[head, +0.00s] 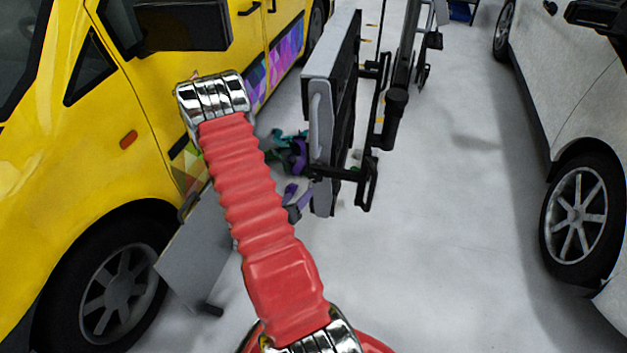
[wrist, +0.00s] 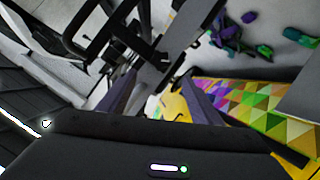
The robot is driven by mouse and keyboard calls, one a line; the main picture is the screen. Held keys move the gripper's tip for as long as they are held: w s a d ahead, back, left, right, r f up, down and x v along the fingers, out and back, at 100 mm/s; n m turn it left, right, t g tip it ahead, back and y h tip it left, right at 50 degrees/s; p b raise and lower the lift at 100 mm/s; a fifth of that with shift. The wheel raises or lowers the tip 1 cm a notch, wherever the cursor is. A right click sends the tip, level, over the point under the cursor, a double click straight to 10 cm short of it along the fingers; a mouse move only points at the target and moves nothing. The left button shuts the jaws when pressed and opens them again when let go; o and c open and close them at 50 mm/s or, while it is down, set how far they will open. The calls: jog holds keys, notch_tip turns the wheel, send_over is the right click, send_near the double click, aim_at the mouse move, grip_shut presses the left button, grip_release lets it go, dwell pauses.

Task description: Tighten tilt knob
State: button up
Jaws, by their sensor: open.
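A flat grey-and-black panel (head: 332,110) stands upright on a black bracket and post (head: 393,110) right of my red-sleeved arm in the head view. I cannot pick out the tilt knob with certainty among the dark bracket parts. In the wrist view the bracket's black bars and loops (wrist: 95,35) fill the upper left, beyond the fingers. My gripper (wrist: 160,98) shows there with its two grey-purple fingers apart, and I see nothing clearly held between them. In the head view my arm hides most of the gripper.
A yellow vehicle (head: 70,170) with a colourful patterned wrap (wrist: 250,110) stands close on the left. A white car (head: 560,90) is on the right. The pale floor (head: 430,250) between panel and white car is clear.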

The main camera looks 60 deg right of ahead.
aim_at(314, 178)
jog(key=shift+d, duration=0.1)
jog(key=x, duration=1.3)
jog(key=shift+w+d+f, duration=0.1)
jog(key=shift+d+f, duration=0.1)
jog(key=shift+d, duration=0.05)
jog(key=shift+c, duration=0.2)
jog(key=c, duration=1)
